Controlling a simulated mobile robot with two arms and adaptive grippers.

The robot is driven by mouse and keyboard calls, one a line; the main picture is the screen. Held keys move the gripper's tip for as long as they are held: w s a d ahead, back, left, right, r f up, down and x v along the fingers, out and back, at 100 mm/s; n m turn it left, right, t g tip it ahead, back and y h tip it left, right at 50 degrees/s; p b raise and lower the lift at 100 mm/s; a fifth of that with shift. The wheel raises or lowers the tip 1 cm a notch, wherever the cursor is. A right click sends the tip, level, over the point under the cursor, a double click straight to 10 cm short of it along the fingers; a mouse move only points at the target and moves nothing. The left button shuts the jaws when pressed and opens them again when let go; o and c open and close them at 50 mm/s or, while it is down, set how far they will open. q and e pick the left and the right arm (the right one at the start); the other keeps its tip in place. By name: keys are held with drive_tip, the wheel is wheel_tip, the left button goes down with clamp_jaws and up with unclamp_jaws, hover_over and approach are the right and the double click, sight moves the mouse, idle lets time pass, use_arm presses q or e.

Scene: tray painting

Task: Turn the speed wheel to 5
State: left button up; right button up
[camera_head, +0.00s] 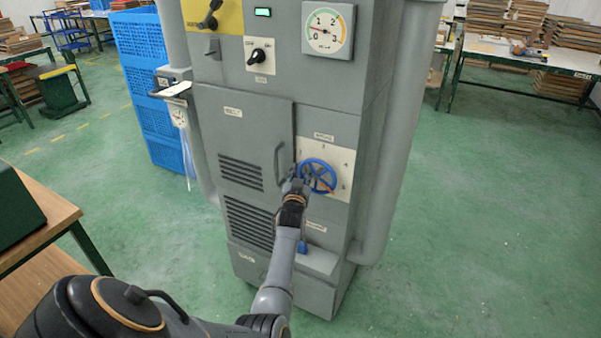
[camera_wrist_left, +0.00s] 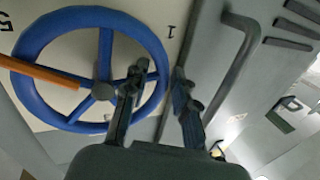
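The speed wheel (camera_head: 331,172) is a blue spoked handwheel on a pale numbered plate (camera_head: 345,160) on the grey cabinet's front. It also shows in the left wrist view (camera_wrist_left: 111,16). Its orange pointer (camera_wrist_left: 45,75) runs from the hub to the left there, below an upside-down "5" (camera_wrist_left: 15,18); a "1" (camera_wrist_left: 171,31) is upper right. In the head view the pointer slants to the lower right. My left gripper (camera_head: 297,184) is at the wheel's left side. In the wrist view its fingers (camera_wrist_left: 160,82) are apart, with the rim between them; contact is unclear. My right gripper is out of view.
A grey door handle (camera_head: 279,163) stands out just left of the wheel, close to my gripper. A dial gauge (camera_head: 328,28) and a black knob (camera_head: 257,56) are above. A thick grey pipe (camera_head: 395,130) runs down the cabinet's right side. A wooden table (camera_head: 40,205) is at left.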

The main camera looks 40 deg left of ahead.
use_arm(q)
drive_tip(key=shift+r, duration=0.1)
drive_tip(key=v, duration=1.2)
idle(0.4)
